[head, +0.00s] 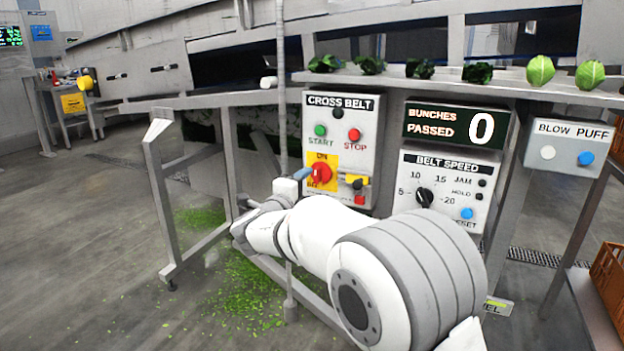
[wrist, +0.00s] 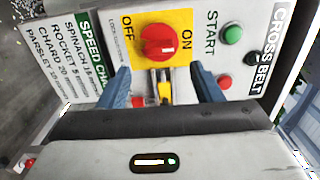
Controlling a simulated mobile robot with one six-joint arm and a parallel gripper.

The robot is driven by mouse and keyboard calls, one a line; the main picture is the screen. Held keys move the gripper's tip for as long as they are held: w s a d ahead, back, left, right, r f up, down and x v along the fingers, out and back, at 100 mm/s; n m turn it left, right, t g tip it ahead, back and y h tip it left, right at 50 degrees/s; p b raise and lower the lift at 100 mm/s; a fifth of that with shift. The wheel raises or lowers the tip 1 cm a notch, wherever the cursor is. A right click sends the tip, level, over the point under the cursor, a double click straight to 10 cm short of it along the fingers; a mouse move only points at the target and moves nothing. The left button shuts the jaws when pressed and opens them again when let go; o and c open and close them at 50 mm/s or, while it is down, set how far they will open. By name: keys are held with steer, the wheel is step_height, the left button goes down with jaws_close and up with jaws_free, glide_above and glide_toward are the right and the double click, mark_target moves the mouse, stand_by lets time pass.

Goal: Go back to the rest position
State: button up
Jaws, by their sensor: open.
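My gripper (head: 303,174) is in front of the cross belt control panel (head: 318,108), its blue fingers close to the red rotary switch (head: 321,173). In the wrist view my gripper (wrist: 160,72) is open, one blue finger on either side, with nothing held between them. The red switch (wrist: 158,42) sits on its yellow plate just beyond the fingertips, between OFF and ON labels. A yellow and black piece (wrist: 164,88) shows between the fingers. I cannot tell whether a finger touches the panel.
Belt speed panel (head: 475,187), bunches counter (head: 412,124) reading 0 and blow puff box (head: 553,165) stand to the right. Leafy bunches (head: 540,70) line the ledge above. A metal post (head: 281,90) stands beside my gripper. Open floor (head: 80,240) lies left; an orange crate (head: 609,275) is far right.

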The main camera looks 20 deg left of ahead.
steer(key=shift+s, duration=0.6)
steer(key=w+d+r+n+g+y+p, duration=0.1)
steer(key=d+r+n+y+p, duration=0.1)
steer(key=d+r+n+p, duration=0.25)
steer(key=w+d+r+n+g+y+p, duration=0.1)
steer(key=w+d+r+n+y+p, duration=0.15)
steer(key=d+r+p, duration=0.4)
steer(key=s+d+r+n+g+y+p, duration=0.2)
steer(key=s+d+r+n+g+p, duration=0.1)
steer(key=s+d+r+n+p, duration=0.35)
steer(key=s+d+r+n+g+h+p, duration=0.2)
steer(key=s+d+g+p, duration=0.3)
steer(key=s+d+p, duration=0.3)
steer(key=s+d+r+n+g+h+p, duration=0.1)
steer(key=s+d+n+g+h+p, duration=0.2)
steer(key=s+d+p, duration=0.6)
steer(key=s+d+g, duration=0.2)
steer(key=s+d, duration=0.6)
steer(key=s, duration=0.2)
steer(key=shift+s+d+r, duration=0.15)
steer(key=shift+d+r, duration=0.15)
steer(key=shift+r, duration=0.1)
steer(key=shift+n, duration=0.25)
